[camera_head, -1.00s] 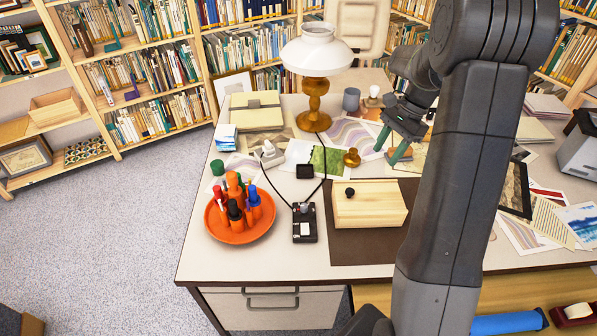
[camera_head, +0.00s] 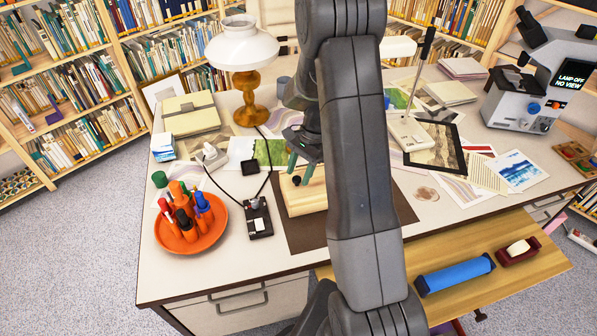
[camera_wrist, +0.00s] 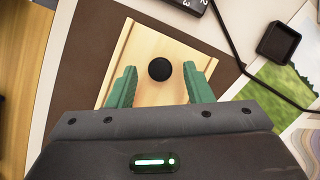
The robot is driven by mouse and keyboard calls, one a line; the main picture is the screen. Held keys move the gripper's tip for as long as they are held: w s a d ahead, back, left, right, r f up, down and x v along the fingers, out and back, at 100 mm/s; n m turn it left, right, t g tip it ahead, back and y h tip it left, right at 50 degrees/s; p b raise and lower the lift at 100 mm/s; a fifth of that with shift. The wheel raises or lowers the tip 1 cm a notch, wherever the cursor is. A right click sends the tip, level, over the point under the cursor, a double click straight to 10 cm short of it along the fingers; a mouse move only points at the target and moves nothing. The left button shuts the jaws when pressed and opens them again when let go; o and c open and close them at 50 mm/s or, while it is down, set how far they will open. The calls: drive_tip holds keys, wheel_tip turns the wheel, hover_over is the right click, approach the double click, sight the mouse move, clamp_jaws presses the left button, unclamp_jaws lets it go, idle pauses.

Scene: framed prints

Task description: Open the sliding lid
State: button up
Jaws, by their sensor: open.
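The wooden box with the sliding lid (camera_head: 308,200) sits on a dark brown mat (camera_head: 303,238) on the desk. My arm hides its right part in the head view. A black round knob (camera_head: 296,181) stands on the pale lid (camera_wrist: 150,50). My gripper (camera_head: 294,166) is over the box, its green fingers pointing down. In the wrist view my open gripper (camera_wrist: 158,82) has one finger on each side of the knob (camera_wrist: 160,69), with gaps between. Whether the fingertips touch the lid cannot be told.
A small black device (camera_head: 258,218) with a cable stands left of the box, beside an orange tray (camera_head: 188,246) of markers. A lamp (camera_head: 243,60) stands behind. A stapled-down-looking print (camera_head: 437,146) and a microscope (camera_head: 525,95) are to the right.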

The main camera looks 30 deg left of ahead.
drive_tip(key=shift+s+f, duration=0.15)
drive_tip(key=shift+f, duration=0.2)
clamp_jaws()
drive_tip(key=w+d, duration=0.9)
drive_tip(key=shift+w+d, duration=0.15)
drive_tip(key=shift+w, duration=0.05)
unclamp_jaws()
